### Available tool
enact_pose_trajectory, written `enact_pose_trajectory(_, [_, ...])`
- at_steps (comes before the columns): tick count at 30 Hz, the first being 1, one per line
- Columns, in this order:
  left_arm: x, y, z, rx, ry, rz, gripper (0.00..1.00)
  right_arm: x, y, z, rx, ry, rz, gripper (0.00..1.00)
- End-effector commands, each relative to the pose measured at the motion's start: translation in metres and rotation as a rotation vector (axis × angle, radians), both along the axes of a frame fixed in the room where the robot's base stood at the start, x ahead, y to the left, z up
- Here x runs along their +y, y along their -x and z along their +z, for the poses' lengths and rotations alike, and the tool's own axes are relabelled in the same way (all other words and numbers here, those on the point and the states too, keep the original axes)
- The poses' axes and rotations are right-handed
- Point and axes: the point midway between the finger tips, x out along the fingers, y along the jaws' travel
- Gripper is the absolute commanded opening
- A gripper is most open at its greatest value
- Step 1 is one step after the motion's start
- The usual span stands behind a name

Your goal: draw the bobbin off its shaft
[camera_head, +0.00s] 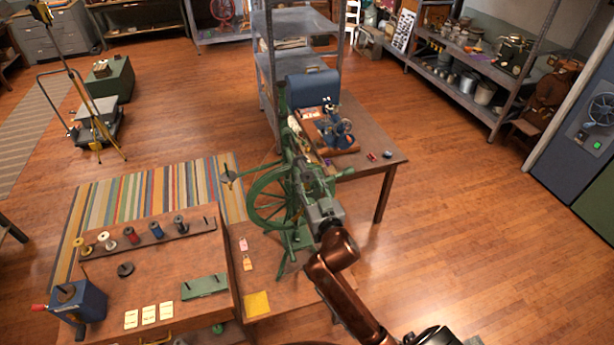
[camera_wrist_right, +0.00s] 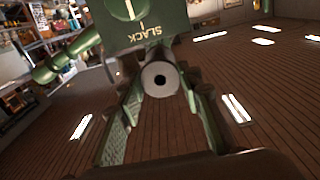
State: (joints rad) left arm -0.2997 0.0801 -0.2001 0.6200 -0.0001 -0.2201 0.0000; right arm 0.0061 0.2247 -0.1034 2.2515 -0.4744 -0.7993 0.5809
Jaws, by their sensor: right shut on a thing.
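The green spinning wheel (camera_head: 268,197) stands by the table, its upper works in front of my right arm. My right gripper (camera_head: 326,222) is at these works; its fingertips are hard to make out in the head view. In the right wrist view the fingers of my right gripper (camera_wrist_right: 162,100) are on either side of the bobbin (camera_wrist_right: 160,79), shut on it. The bobbin's round end, a pale ring with a dark hole, faces the camera. The shaft behind it is hidden. A green block (camera_wrist_right: 140,22) marked SLACK, with a round knob, is just beyond. My left gripper is out of view.
A wooden rack (camera_head: 150,239) with several spools and a bare peg lies on the left table. A blue box (camera_head: 85,302) with a red handle and a green plate (camera_head: 205,287) are nearer. A table (camera_head: 375,152) with a blue machine (camera_head: 337,130) stands behind the wheel. Floor is clear on the right.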

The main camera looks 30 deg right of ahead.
Motion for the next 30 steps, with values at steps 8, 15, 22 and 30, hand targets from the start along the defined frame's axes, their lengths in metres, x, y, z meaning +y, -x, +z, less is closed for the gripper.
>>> enact_pose_trajectory(8, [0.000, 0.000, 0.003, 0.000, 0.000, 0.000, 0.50, 0.004, 0.016, 0.000, 0.000, -0.002, 0.001, 0.21])
enact_pose_trajectory(15, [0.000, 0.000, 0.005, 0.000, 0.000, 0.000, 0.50, 0.007, 0.028, 0.001, -0.001, 0.000, 0.000, 0.21])
enact_pose_trajectory(22, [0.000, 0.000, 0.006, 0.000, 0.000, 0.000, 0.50, 0.008, 0.032, 0.000, -0.001, 0.000, 0.000, 0.21])
enact_pose_trajectory(30, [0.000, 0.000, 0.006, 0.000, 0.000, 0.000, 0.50, 0.008, 0.032, 0.001, -0.001, 0.000, 0.000, 0.21])
